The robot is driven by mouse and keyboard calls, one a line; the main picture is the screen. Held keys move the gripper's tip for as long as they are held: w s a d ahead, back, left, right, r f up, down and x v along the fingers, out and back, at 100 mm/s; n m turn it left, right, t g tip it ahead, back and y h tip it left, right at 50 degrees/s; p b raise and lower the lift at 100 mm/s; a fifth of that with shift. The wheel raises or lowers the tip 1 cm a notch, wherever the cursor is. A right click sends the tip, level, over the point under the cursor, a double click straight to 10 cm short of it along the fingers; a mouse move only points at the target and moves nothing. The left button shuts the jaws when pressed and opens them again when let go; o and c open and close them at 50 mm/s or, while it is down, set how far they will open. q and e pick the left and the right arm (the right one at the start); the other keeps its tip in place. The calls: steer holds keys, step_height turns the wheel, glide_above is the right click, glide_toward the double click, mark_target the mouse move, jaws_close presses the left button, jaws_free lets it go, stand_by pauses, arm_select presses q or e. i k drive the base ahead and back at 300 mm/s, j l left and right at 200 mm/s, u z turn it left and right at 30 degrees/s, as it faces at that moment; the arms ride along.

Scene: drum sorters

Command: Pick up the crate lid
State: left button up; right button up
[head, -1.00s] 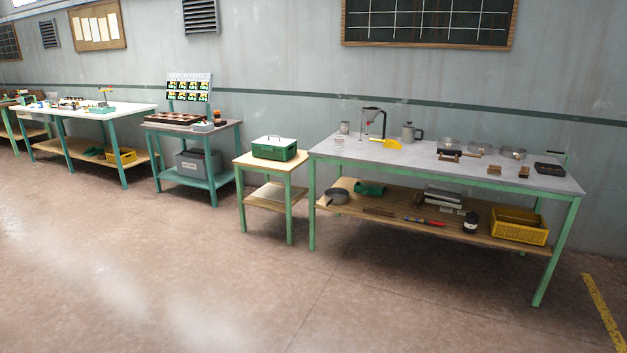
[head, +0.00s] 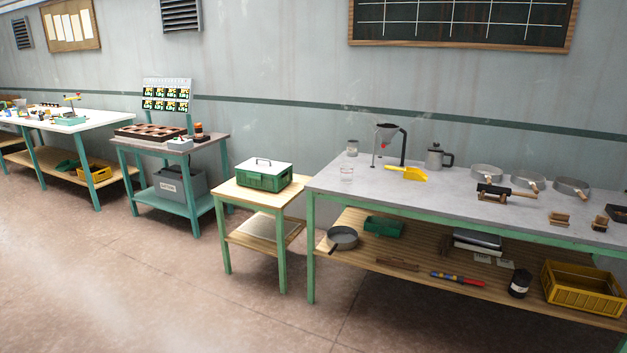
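A green box (head: 262,181) stands on a small wooden-topped table, left of the middle in the head view. Neither of my grippers is in view.
The small table (head: 286,207) stands beside a long grey-topped bench (head: 345,197) with a funnel stand, a yellow scoop (head: 406,174), a kettle (head: 436,158) and round pans. A yellow crate (head: 583,290) is on its lower shelf. The floor in front (head: 130,270) is clear.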

mark_target(272, 167)
steer(key=i, duration=2.4)
steer(key=i+j+z, duration=0.1)
steer(key=i, duration=1.1)
